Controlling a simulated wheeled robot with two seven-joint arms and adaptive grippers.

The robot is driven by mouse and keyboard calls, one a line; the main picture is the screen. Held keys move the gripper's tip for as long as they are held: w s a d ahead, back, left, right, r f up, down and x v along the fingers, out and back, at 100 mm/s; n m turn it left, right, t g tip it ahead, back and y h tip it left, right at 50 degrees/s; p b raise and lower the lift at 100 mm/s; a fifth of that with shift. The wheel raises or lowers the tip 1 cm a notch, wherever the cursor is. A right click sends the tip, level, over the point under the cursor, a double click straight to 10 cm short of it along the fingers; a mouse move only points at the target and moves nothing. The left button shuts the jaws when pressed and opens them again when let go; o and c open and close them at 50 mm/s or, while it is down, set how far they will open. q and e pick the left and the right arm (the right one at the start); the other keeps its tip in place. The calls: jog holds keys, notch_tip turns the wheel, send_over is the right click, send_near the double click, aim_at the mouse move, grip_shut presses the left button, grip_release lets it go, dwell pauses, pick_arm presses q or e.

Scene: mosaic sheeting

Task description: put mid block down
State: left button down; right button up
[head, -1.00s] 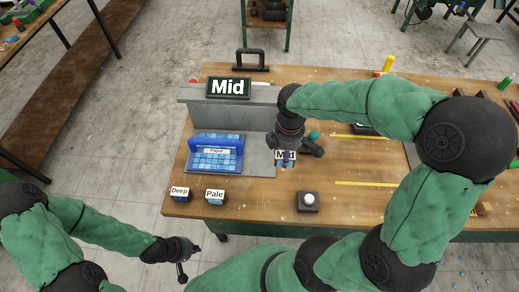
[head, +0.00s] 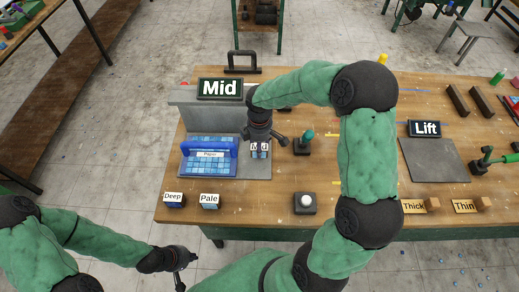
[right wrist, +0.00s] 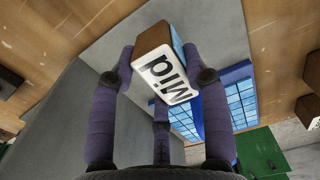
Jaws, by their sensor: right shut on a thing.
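The mid block (right wrist: 160,68), with a white "Mid" label and blue and brown sides, is between the fingers of my right gripper (right wrist: 158,58). In the head view the mid block (head: 259,147) is partly hidden by this gripper, over the grey plate (head: 262,170), right of the blue tiled sheet (head: 208,165). I cannot tell whether it touches the plate. The "Mid" sign (head: 220,88) stands on the grey back wall. My left gripper (head: 188,264) hangs off the table at lower left, with no held thing visible; its finger opening is unclear.
The Deep block (head: 174,201) and Pale block (head: 209,201) stand at the front left edge. A white button box (head: 304,203) and a teal-knobbed lever (head: 304,142) stand to the right. The "Lift" plate (head: 432,162) is clear.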

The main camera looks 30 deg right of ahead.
jog(key=shift+f, duration=1.1)
jog(key=shift+f, duration=0.15)
jog(key=o, duration=1.3)
jog(key=shift+c, duration=0.2)
notch_tip(320, 180, up, 12)
jog(key=shift+r+p, duration=0.2)
jog(key=shift+p, duration=0.9)
